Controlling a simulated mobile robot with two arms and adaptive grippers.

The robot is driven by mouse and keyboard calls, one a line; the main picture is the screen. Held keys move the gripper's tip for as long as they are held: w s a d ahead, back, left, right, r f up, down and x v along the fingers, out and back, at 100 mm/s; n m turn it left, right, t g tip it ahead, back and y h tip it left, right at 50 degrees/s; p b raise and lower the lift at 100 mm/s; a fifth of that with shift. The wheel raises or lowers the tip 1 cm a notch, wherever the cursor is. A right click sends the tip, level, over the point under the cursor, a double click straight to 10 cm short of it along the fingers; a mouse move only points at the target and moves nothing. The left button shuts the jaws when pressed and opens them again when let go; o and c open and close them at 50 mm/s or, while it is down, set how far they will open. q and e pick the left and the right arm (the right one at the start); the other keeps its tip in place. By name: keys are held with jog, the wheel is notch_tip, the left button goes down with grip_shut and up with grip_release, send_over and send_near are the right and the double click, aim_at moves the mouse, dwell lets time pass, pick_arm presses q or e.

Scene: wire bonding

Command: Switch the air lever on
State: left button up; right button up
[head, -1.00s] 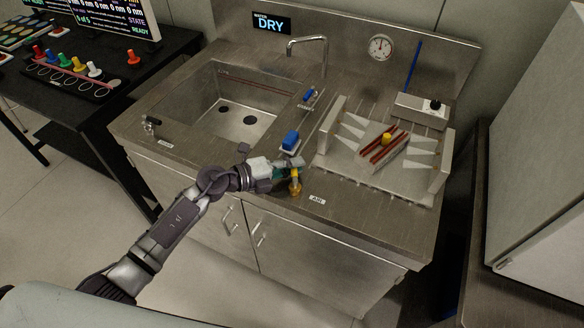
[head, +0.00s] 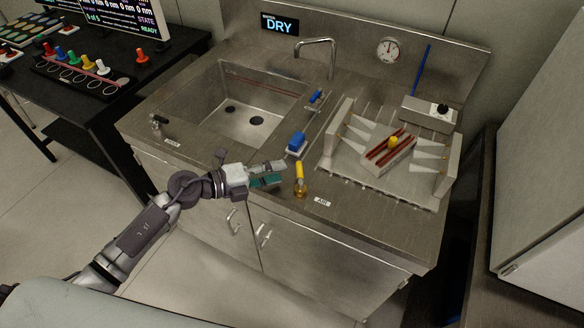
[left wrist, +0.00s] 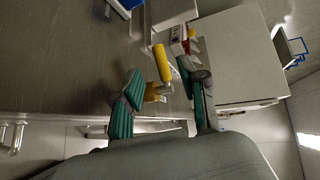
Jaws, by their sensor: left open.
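The air lever (head: 299,172) has a yellow handle on a brass base at the front edge of the steel counter, beside the "AIR" label (head: 322,202). Its handle points toward the back of the counter. My left gripper (head: 276,173) is open just left of the lever, apart from it in the head view. In the left wrist view the yellow handle (left wrist: 162,62) shows beyond and between the open fingertips (left wrist: 160,78); its brass base is partly hidden by a finger. My right gripper is not in view.
A blue sponge-like block (head: 297,142) and a blue-handled tap lever (head: 316,96) lie behind. A sink (head: 207,104) is at left. A "DRY" display (head: 279,24) hangs at the back.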

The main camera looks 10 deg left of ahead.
pick_arm(q)
jog(key=v, duration=0.5)
dwell(0.4)
